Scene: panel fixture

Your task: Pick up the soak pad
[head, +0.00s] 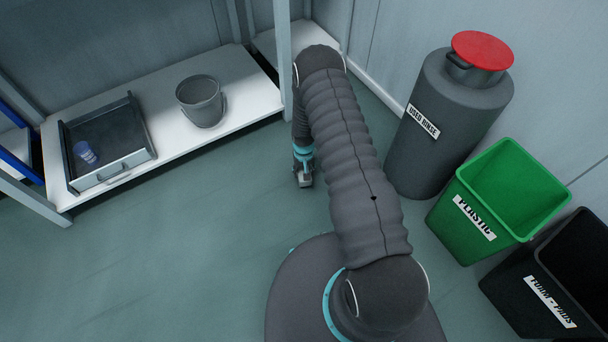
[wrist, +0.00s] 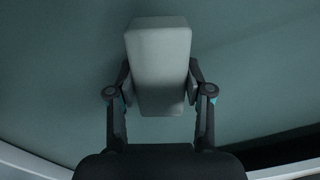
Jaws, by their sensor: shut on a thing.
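The soak pad (wrist: 158,45) is a pale grey rectangular block, seen in the wrist view between the two fingers. My gripper (wrist: 158,88) is shut on it, with one finger against each side. The pad's far end sticks out beyond the fingertips. In the head view my gripper (head: 304,174) points down over the green floor, near the front edge of the white shelf; the pad cannot be made out clearly there.
A grey tray (head: 130,163) with a blue cup (head: 85,152) and a grey bucket (head: 202,102) stand on the white shelf (head: 165,78). A shelf post (head: 283,60) rises beside my arm. A red-lidded drum (head: 445,125), a green bin (head: 500,200) and a black bin (head: 555,285) stand right.

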